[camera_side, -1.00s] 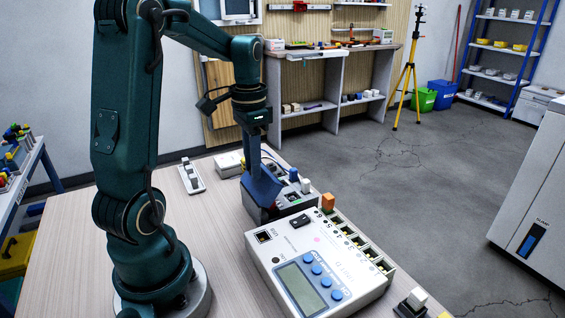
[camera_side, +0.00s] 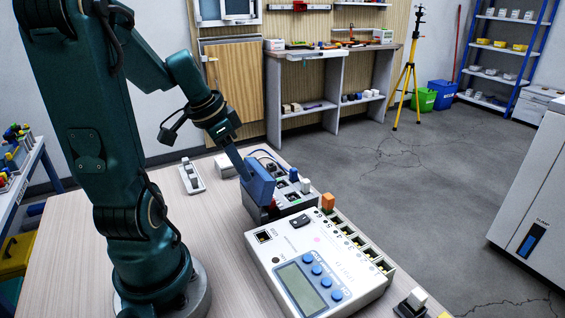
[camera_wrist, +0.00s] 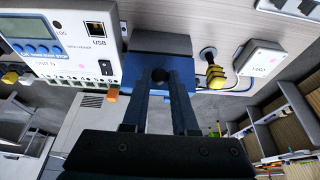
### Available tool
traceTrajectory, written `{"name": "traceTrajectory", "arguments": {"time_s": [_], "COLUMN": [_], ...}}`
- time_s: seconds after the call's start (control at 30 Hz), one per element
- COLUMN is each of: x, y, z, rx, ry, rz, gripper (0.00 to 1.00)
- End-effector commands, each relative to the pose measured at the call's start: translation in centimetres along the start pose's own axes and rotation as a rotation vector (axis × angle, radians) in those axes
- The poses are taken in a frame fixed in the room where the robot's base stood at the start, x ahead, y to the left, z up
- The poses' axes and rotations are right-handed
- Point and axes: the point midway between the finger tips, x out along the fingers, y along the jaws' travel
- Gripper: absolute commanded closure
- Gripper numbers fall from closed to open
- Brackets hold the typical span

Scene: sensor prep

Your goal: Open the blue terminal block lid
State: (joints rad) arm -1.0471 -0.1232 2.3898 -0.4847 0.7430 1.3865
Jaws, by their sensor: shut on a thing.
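The blue terminal block lid (camera_side: 260,182) stands raised, roughly upright, at the left side of the grey terminal block (camera_side: 283,208) in the side view. My gripper (camera_side: 245,176) reaches it from the upper left and is shut on it. In the wrist view, my gripper (camera_wrist: 160,98) has its two fingers at the blue lid (camera_wrist: 158,70), with a dark round part between them. The exact contact is hard to make out. The open block shows dark sockets, with a blue and a white piece at its right end.
A white meter (camera_side: 318,262) with a screen and blue buttons stands close in front of the block. An orange piece (camera_side: 328,202) sits at its back edge. A white box (camera_side: 228,164) and a small switch strip (camera_side: 192,177) lie behind. Bare table is at the left.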

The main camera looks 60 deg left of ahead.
Motion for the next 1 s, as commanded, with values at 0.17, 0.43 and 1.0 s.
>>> {"name": "traceTrajectory", "arguments": {"time_s": [0.17, 0.43, 1.0], "x": [-0.06, -0.07, 0.09], "y": [0.08, 0.04, 0.13], "z": [-0.03, -0.05, -0.58], "rx": [-0.001, -0.001, 0.008], "ry": [0.010, 0.010, -0.048], "rz": [0.002, 0.001, 0.010], "gripper": [1.00, 0.44, 0.44]}}
